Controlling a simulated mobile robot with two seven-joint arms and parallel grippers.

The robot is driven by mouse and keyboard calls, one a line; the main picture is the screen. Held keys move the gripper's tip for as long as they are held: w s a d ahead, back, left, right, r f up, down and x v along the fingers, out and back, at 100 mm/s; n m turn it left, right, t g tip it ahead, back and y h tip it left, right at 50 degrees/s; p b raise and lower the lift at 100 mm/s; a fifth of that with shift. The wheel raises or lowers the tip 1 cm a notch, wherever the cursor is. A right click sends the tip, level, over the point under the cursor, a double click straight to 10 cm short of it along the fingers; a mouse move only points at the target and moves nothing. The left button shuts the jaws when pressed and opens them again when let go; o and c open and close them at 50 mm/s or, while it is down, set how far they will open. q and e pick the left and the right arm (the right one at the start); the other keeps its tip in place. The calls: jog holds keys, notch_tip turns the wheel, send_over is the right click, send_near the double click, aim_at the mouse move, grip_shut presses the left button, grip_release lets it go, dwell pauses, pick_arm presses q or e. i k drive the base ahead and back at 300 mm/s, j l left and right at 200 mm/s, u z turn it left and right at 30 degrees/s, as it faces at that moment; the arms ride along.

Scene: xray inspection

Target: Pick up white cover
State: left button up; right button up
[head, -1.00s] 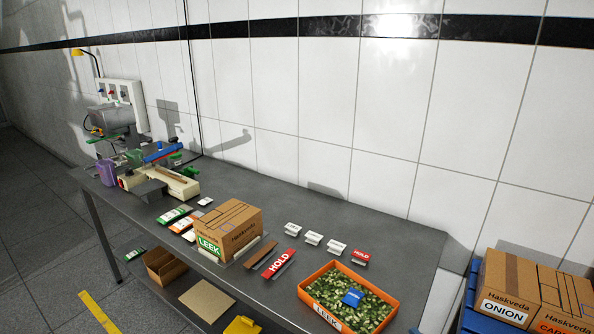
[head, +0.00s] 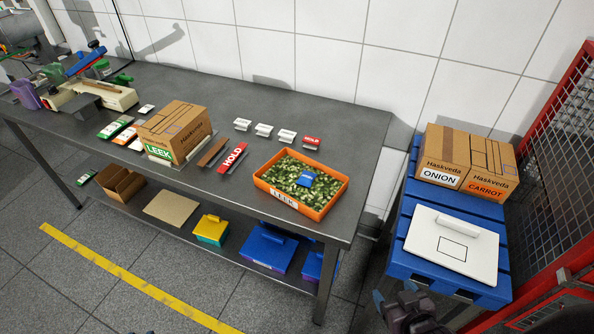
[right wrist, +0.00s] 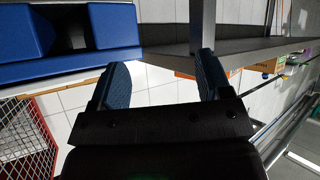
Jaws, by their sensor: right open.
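The white cover (head: 452,245) lies flat on the blue pallet (head: 406,214) at the right of the head view. It has a raised white handle along its upper part and a dark square outline on its face. My right gripper (head: 400,297) is at the bottom of the head view, in front of the pallet and apart from the cover. In the right wrist view its two fingers (right wrist: 163,80) are spread with nothing between them, and the cover does not show there. My left gripper is not in view.
An onion box (head: 443,155) and a carrot box (head: 490,168) stand on the pallet behind the cover. A red-framed mesh fence (head: 560,160) is close on the right. The steel table (head: 345,125) stands left, with an orange leek crate (head: 330,203) near its end.

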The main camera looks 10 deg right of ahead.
aim_at(469, 250)
jog(key=z, duration=1.6)
jog(key=j+u, duration=0.1)
jog(key=j, duration=0.3)
